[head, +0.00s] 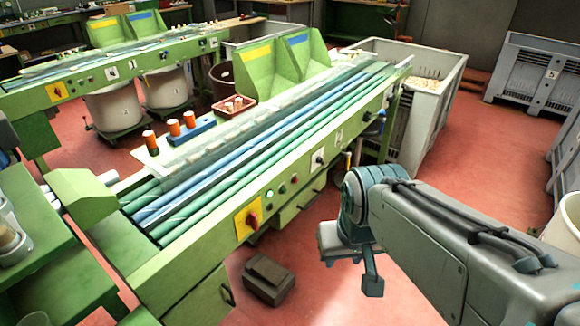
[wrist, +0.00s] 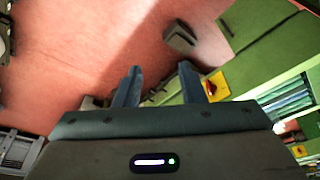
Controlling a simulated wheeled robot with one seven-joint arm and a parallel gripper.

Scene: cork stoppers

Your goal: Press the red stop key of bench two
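Bench two (head: 215,262) is the green sorting bench nearest me, with a "2" mark on its front rail. On that rail, a red rotary knob (head: 252,219) sits on a yellow plate (head: 241,224). Small round keys (head: 282,189) sit just right of it, at least one green; I cannot clearly tell which is the red stop key. My gripper (head: 350,268) hangs in front of the bench, apart from it, over the red floor. In the wrist view its two fingers (wrist: 159,82) are spread and empty. The yellow plate (wrist: 216,84) shows there beside the right finger.
A dark box (head: 268,278) lies on the floor before the bench. A grey crate of corks (head: 411,125) stands at the bench's far end. Another green bench (head: 60,94) is behind.

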